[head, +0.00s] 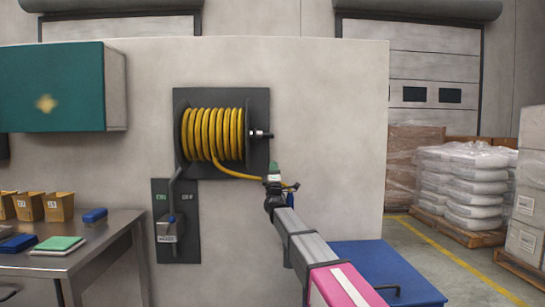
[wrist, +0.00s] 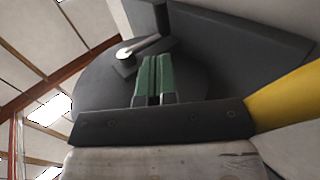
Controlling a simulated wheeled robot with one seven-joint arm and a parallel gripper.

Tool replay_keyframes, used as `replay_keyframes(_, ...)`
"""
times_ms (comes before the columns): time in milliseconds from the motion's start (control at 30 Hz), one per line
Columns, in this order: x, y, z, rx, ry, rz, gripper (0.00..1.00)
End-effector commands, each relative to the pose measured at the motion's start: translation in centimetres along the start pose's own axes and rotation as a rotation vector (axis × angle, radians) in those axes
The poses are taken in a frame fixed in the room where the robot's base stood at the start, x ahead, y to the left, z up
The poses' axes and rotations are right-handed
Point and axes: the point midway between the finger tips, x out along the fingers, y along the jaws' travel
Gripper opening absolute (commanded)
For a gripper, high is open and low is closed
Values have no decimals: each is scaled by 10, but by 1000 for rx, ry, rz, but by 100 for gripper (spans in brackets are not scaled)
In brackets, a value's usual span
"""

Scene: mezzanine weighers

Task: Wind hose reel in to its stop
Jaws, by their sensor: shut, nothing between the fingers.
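The hose reel (head: 213,135) is on a dark plate on the pale wall, wound with several turns of yellow hose. A short dark shaft or crank part (head: 261,134) sticks out from its right side. The hose's free run (head: 228,173) leaves the bottom of the reel and passes right, behind my gripper (head: 274,168). My gripper is just below and right of the shaft, its green fingers together and empty. In the wrist view the fingers (wrist: 154,80) stand in front of the dark round reel side (wrist: 95,88). A crank-like arm with a pale round end (wrist: 124,54) lies just beyond them.
A panel with a lever (head: 172,222) is below the reel. A metal bench (head: 105,245) with bins and cloths stands at left, under a teal cabinet (head: 50,88). A blue box (head: 385,270) is below my arm. Wrapped pallets (head: 460,185) stand at right.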

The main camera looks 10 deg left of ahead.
Motion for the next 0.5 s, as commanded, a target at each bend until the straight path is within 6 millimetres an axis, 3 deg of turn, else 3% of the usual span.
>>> replay_keyframes(500, 94, -2, -1, 1, 2, -1, 0)
